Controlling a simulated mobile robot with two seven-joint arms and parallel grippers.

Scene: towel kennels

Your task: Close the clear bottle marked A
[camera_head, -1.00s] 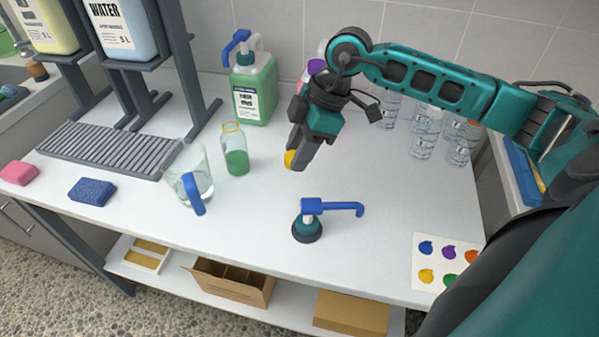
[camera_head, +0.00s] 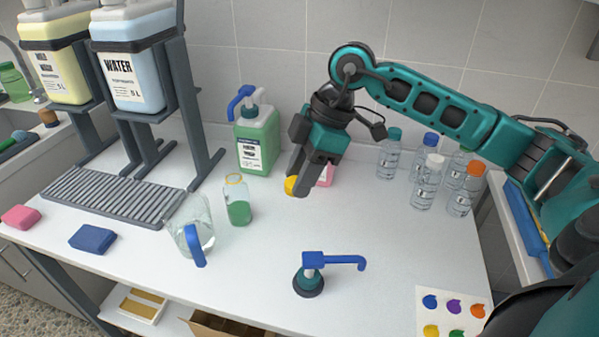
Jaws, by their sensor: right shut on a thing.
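A small clear bottle (camera_head: 239,212) with green liquid in its lower part stands upright on the white bench. A yellow ring shows at its neck and no cap is on it. I cannot read a letter A on it. My right gripper (camera_head: 297,188) is shut on a yellow cap (camera_head: 290,184), only partly visible beside the fingers. It holds the cap to the right of the bottle, apart from it. My left gripper is not in view.
A clear jug (camera_head: 190,232) with a blue handle stands left of the bottle. A green pump container (camera_head: 257,143) stands behind it. A blue-spouted pump (camera_head: 309,279) is in front. Several capped bottles (camera_head: 425,185) stand at right. The middle of the bench is clear.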

